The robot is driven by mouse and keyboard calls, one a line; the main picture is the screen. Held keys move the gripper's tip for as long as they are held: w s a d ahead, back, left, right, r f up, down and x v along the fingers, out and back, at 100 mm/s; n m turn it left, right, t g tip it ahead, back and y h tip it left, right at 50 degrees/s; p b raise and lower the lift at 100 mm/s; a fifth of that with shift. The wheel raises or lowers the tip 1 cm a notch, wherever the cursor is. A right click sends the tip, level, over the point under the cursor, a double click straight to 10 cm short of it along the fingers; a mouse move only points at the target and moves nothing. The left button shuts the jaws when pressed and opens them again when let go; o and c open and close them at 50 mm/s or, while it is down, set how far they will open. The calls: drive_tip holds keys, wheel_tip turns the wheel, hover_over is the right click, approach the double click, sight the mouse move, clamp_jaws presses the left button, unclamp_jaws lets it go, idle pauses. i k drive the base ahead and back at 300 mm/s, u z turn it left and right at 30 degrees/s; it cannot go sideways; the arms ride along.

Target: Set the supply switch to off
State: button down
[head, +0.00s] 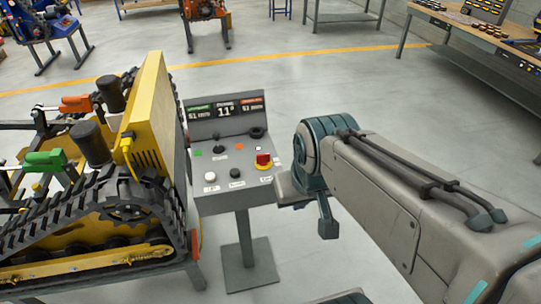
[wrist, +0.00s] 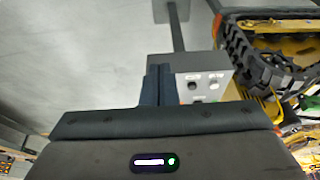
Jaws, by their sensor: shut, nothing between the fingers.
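The grey control panel (head: 232,155) stands on a pedestal at the middle of the head view. A red handle on a yellow base, a rotary switch (head: 263,160), sits at its right side; its small label is unreadable, so I cannot tell if it is the supply switch. Other controls include a black knob (head: 218,150), a dark round knob (head: 257,132) and a white button (head: 210,177). My gripper (wrist: 158,72) is shut and empty in the wrist view, in front of the panel's edge (wrist: 222,62). It covers part of the panel. I cannot tell whether it touches.
A yellow tracked carrier (head: 125,190) stands close to the panel's left on a bench. Displays (head: 225,106) sit on the panel's upright back. A workbench (head: 480,40) is at the far right. The floor behind the panel is clear.

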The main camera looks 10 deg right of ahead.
sight(263, 160)
drive_tip(key=k, duration=0.5)
drive_tip(key=u, duration=0.5)
drive_tip(key=i, duration=1.5)
drive_tip(key=z, duration=0.6)
